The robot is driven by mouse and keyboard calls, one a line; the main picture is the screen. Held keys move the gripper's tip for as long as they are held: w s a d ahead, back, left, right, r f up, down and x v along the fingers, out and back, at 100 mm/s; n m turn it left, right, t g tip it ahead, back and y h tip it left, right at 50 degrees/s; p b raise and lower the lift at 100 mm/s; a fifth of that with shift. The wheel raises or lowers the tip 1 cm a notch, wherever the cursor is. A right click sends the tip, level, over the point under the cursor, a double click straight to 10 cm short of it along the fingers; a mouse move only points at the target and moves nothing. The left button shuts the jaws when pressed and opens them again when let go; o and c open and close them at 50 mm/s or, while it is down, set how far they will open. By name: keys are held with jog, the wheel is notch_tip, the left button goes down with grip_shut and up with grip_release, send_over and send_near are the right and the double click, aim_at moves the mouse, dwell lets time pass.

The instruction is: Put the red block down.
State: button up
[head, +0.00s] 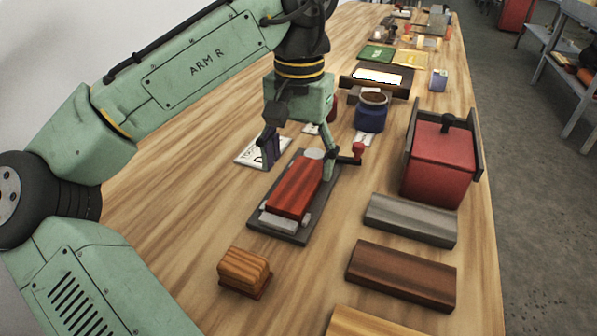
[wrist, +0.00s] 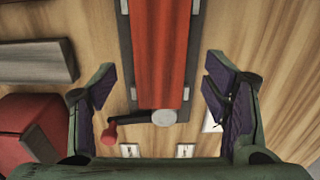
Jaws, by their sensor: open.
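The red block (head: 297,187) is long and lies on a dark grey vise-like base (head: 264,231) with light grey end pieces, in the middle of the table in the head view. It also shows at the top middle of the wrist view (wrist: 161,50), running along the dark base. My gripper (head: 299,165) is open above the far end of the base. In the wrist view its two padded fingers (wrist: 160,90) are spread wide on either side of the block, with gaps between, touching nothing that I can see.
A red-knobbed handle (head: 357,151) sticks out at the base's far end. A red lidded box (head: 439,160), a grey block (head: 411,220) and a brown block (head: 402,275) stand at right. A blue jar (head: 371,113) is behind; a small wooden block (head: 243,268) is in front.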

aim_at(299, 183)
notch_tip(299, 183, up, 9)
jog(key=p, duration=0.1)
jog(key=shift+f, duration=0.2)
